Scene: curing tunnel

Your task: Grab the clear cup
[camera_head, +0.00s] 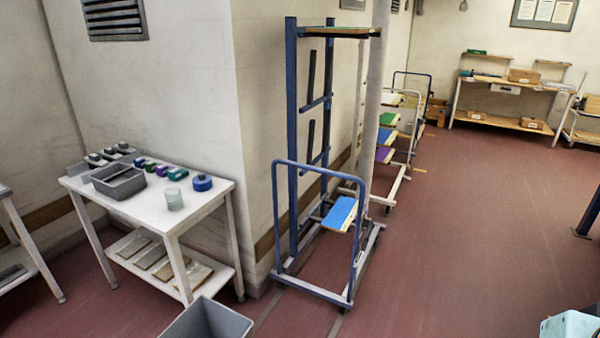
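The clear cup (174,199) stands upright on the white table (209,206) at the left, near its front edge. It looks pale and see-through. A blue round item (202,183) sits just right of it, and a grey bin (119,185) sits to its left. Nothing covers the cup. My gripper does not show in this view.
Small coloured items (158,169) lie behind the cup. A grey bin (210,320) stands low in front of the table. A blue trolley (352,262) stands right of the table. The red floor (470,230) to the right is mostly clear.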

